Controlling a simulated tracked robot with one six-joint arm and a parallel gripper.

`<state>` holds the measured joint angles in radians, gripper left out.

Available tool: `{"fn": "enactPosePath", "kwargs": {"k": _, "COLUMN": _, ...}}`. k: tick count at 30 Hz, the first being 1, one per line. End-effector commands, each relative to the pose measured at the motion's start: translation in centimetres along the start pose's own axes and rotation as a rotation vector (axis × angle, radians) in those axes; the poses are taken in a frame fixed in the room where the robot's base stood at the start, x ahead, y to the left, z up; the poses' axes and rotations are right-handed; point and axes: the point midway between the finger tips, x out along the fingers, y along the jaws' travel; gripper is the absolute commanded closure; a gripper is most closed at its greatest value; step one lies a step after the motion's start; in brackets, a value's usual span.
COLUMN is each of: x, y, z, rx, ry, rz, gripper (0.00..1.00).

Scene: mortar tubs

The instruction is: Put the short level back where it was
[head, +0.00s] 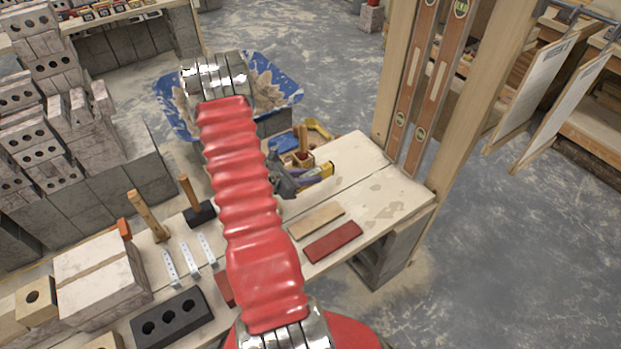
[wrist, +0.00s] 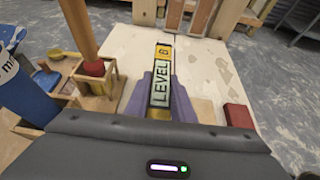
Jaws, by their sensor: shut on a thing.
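The short level (wrist: 161,80), yellow and black with a pale "LEVEL" label, is between the purple fingers of my gripper (wrist: 163,88) in the wrist view. My gripper is shut on it. In the head view my gripper (head: 304,180) is beside the wooden tool caddy, over the left side of the pale bench top (head: 352,150). Only the yellow end of the level (head: 327,169) shows clearly there. I cannot tell whether the level touches the bench. The rest of the level is hidden by my gripper.
A wooden caddy (wrist: 95,82) with a blue container (wrist: 22,90) stands close left. A red block (head: 333,242) and a tan block (head: 316,221) lie nearer on the bench. Long levels (head: 410,95) lean against posts behind. The bench's right part is clear.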

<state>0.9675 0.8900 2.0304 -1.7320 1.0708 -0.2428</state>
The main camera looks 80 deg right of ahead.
Motion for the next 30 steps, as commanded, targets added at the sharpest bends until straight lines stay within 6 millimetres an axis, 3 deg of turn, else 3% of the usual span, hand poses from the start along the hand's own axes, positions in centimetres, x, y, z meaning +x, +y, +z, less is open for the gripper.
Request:
{"fn": "enactPosePath", "kwargs": {"k": 13, "x": 1.2, "y": -1.0, "z": 0.0, "rx": 0.010, "ry": -0.001, "rz": -0.024, "gripper": 1.00}}
{"fn": "enactPosePath", "kwargs": {"k": 30, "x": 2.9, "y": -1.0, "z": -3.3, "rx": 0.011, "ry": -0.001, "rz": -0.024, "gripper": 1.00}}
